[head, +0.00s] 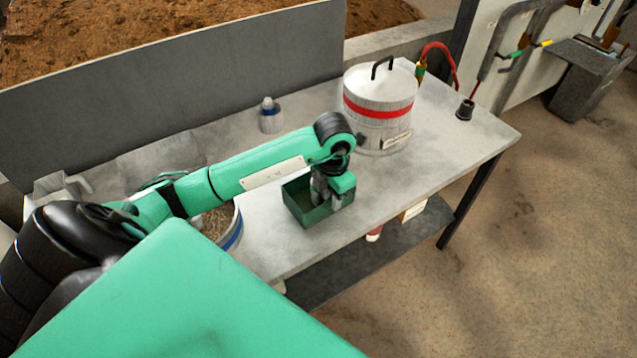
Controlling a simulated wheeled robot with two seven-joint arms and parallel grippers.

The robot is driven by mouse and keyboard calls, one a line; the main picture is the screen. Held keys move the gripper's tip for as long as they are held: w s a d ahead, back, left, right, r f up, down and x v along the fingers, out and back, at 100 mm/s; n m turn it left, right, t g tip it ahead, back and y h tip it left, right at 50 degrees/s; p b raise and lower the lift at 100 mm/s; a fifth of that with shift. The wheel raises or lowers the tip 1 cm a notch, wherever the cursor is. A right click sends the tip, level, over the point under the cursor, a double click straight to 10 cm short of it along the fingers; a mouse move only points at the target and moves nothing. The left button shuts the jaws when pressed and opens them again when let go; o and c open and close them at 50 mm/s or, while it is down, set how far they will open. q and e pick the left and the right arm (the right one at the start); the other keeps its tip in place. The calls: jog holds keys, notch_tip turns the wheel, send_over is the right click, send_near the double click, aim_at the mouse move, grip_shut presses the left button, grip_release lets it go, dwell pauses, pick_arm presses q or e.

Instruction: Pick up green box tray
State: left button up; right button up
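The green box tray (305,216) sits on the grey table, open side up, near the table's front edge. My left arm reaches over the table from the left. My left gripper (332,198) points down at the tray's right part, with its fingers at or inside the right wall. I cannot tell whether the fingers touch the wall or are closed on it. The gripper and wrist hide the tray's right and back parts. My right gripper is not in view.
On the grey table (440,150), a white pot with a red band (378,118) stands behind the tray. A small white and blue container (270,117) stands further back. A round container of grain (228,232) is partly hidden by my arm. The tabletop right of the tray is clear.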

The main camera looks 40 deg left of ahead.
pick_arm(q)
jog(key=shift+f, duration=0.75)
grip_shut()
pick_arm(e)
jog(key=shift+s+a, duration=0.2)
pick_arm(q)
jog(key=shift+r, duration=0.1)
